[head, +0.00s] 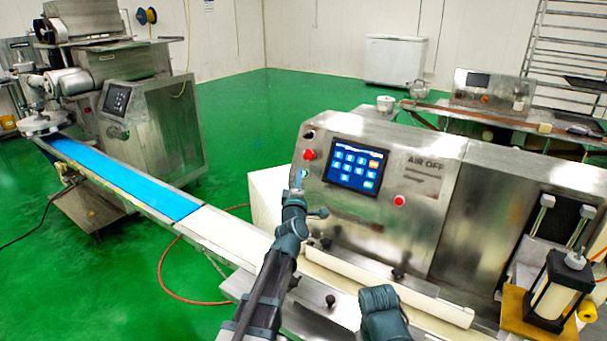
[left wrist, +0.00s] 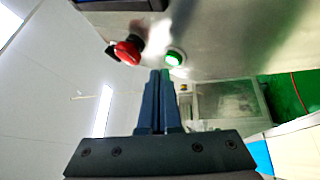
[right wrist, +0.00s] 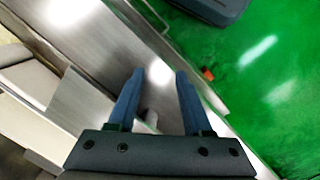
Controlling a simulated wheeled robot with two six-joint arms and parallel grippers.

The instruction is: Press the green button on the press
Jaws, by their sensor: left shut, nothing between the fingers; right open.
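The green button (left wrist: 175,57) with a pale ring sits on the metal front of the press (head: 400,215). In the head view the button (head: 305,173) shows small, just by my left fingertips. My left gripper (left wrist: 161,72) is shut and empty; its tips are just below the button in the left wrist view. I cannot tell whether they touch it. In the head view the left gripper (head: 298,180) is at the left edge of the press front. My right gripper (right wrist: 160,75) is open and empty, above a metal surface.
A red emergency knob (left wrist: 128,50) is close beside the green button. A blue touch screen (head: 355,165) and another red button (head: 399,201) are to the right. A conveyor with a blue belt (head: 130,182) runs at the left. Green floor lies open behind.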

